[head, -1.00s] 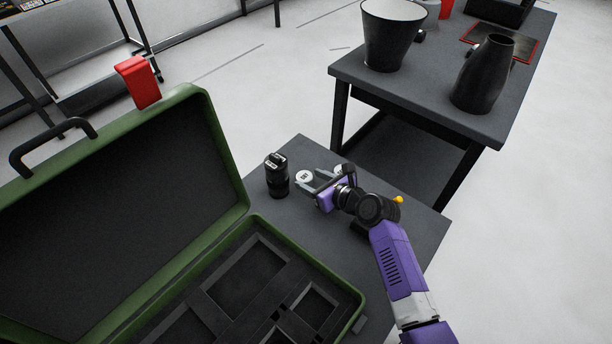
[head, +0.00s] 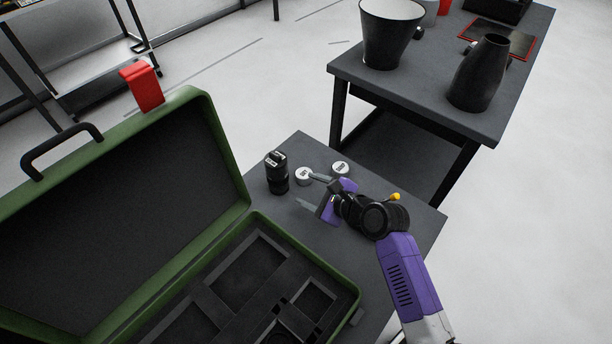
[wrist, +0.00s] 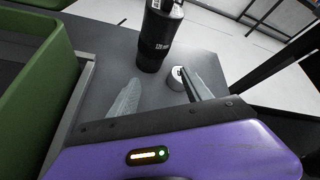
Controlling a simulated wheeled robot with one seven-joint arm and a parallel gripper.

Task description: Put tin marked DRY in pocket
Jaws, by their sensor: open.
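Two small white-topped tins stand on the near dark table. One tin (head: 304,175) is beside the black cylinder, and the other tin (head: 340,168) is to its right. Their lid lettering is too small for me to tell which says DRY. My gripper (head: 308,191) is open and empty, low over the table in front of the left tin. One finger reaches close to that tin; contact is unclear. In the wrist view a tin (wrist: 176,78) is partly behind the right finger. The open green case (head: 352,278) has several recessed pockets, including a large one (head: 243,272) and a smaller one (head: 312,300).
A black labelled cylinder (head: 277,172) stands left of the tins; it also shows in the wrist view (wrist: 158,42). The raised case lid (head: 130,220) blocks the left. A second table (head: 430,100) behind carries a bucket (head: 388,35) and a dark jug (head: 483,75).

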